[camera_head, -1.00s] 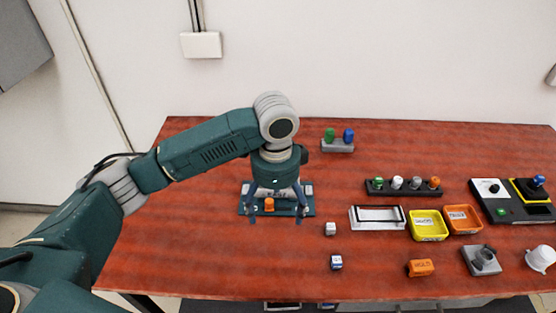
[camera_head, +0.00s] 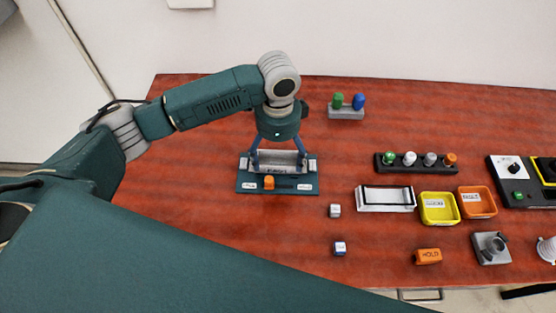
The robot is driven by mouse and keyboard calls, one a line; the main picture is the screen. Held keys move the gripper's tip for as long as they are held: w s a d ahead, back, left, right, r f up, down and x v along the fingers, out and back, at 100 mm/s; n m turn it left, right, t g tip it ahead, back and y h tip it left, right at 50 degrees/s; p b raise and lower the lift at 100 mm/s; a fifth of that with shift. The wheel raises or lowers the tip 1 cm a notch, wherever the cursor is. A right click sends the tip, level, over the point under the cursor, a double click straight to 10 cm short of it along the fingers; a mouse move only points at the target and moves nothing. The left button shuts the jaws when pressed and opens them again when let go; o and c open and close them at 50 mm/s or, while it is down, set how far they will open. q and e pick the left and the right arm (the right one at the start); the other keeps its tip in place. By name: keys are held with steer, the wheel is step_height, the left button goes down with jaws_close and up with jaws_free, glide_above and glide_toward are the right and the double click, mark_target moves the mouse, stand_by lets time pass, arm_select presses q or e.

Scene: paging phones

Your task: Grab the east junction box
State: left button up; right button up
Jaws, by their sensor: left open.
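My left gripper (camera_head: 278,164) is open, pointing down over the back of a dark teal board (camera_head: 242,188) on the left part of the table. Its two blue fingers stand apart at either side of a grey block (camera_head: 277,158) with small lettering, on the board's back half. I cannot tell whether they touch it. An orange piece (camera_head: 269,183) and white labels sit at the board's front. Two small pale cubes, one plain (camera_head: 335,211) and one with blue (camera_head: 340,249), lie to the right. I cannot read which thing is the east junction box. My right gripper is out of view.
A grey stand with green and blue pegs (camera_head: 346,113) is behind. To the right are a peg rack (camera_head: 380,168), a white frame (camera_head: 385,209), yellow (camera_head: 426,222) and orange (camera_head: 490,213) trays, an orange HOLD block (camera_head: 428,257) and a grey holder (camera_head: 492,260).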

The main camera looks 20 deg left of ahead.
mark_target(278, 162)
arm_select(q)
steer(key=f, duration=0.1)
steer(key=f+p, duration=0.1)
steer(key=f, duration=0.1)
steer(key=shift+w+a+f, duration=0.15)
steer(key=shift+w+f, duration=0.2)
steer(key=shift+f, duration=0.05)
steer(key=shift+f+p, duration=0.3)
steer(key=shift+f, duration=0.25)
steer(key=shift+c, duration=1.3)
steer(key=c, duration=1.1)
steer(key=shift+c, duration=0.2)
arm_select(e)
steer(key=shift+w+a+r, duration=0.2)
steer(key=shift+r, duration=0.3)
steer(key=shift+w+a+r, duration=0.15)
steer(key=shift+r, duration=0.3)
